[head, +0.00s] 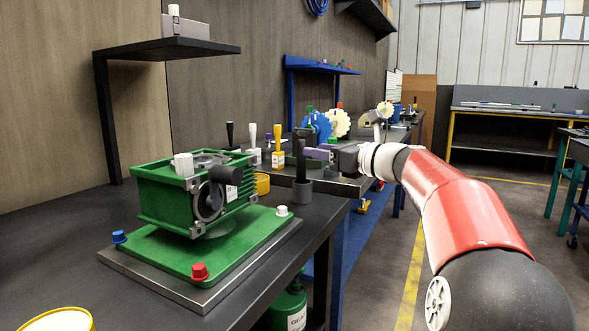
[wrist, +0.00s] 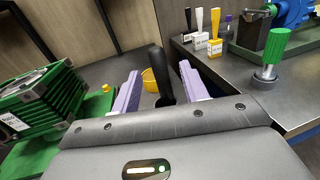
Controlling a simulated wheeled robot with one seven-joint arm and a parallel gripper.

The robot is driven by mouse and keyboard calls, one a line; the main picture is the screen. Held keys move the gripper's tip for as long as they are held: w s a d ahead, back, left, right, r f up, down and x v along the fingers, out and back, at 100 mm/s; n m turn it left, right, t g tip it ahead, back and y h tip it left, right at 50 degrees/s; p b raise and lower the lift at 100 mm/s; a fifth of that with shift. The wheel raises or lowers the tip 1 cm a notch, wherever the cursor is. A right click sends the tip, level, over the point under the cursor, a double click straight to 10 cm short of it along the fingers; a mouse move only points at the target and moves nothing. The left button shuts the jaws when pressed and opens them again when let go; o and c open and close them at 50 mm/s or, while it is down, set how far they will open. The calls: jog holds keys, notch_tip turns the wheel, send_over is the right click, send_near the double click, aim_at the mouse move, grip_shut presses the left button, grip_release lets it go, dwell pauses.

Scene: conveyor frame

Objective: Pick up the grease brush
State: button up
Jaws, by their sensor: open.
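A dark upright handle (head: 302,157), which looks like the grease brush, rises from a dark grey cylindrical holder (head: 303,194) near the bench edge. Its bristles are hidden. In the wrist view the dark handle (wrist: 157,62) stands between the two purple fingers, slightly tilted, with no clear contact. My gripper (head: 308,153) is open, reaching in from the right at the height of the handle. The wrist view shows my gripper (wrist: 158,72) with a gap on both sides of the handle.
A green gearbox (head: 165,200) on a green base plate stands left of the holder. A yellow cup (head: 262,184) sits behind. Black-, white- and yellow-handled tools (head: 278,140) stand farther back. A green-capped part (wrist: 272,50) is at right in the wrist view.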

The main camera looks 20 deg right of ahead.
aim_at(301, 148)
jog(key=x, duration=0.6)
jog(key=shift+s+a+f, duration=0.1)
jog(key=shift+a+f, duration=0.05)
grip_shut()
